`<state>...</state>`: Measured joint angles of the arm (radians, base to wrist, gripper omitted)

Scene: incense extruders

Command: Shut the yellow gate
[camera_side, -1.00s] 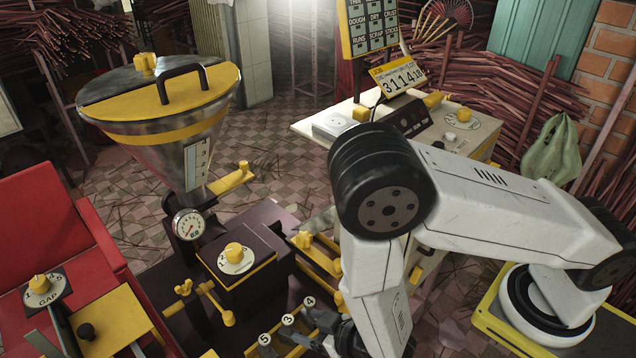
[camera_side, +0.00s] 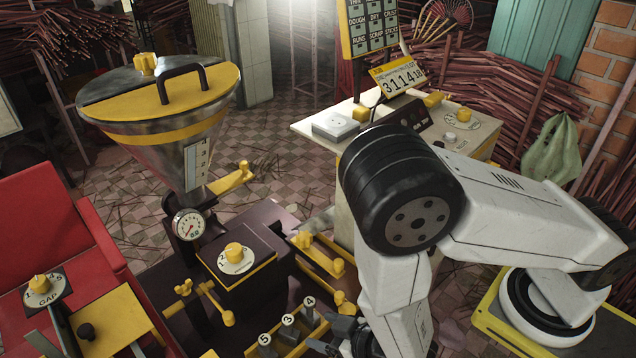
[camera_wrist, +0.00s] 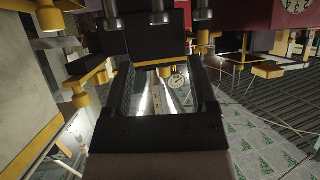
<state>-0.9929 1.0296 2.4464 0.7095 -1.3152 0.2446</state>
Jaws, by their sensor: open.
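A yellow handle (camera_side: 232,177) sticks out to the right below the steel hopper (camera_side: 180,150); it may be the gate, but I cannot tell for sure. A yellow rail frame with knobs (camera_side: 322,258) lies to the right of the dark machine block. My gripper (camera_side: 335,338) is low in the side view, partly cut off by the bottom edge, right of the numbered pegs and apart from the yellow handle. I see nothing held.
Numbered pegs (camera_side: 288,322) stand in a yellow rack close to my gripper. A dark block with a yellow-knobbed dial (camera_side: 236,258) and a pressure gauge (camera_side: 188,224) are to the left. A pale bench (camera_side: 310,128) with a display stands behind.

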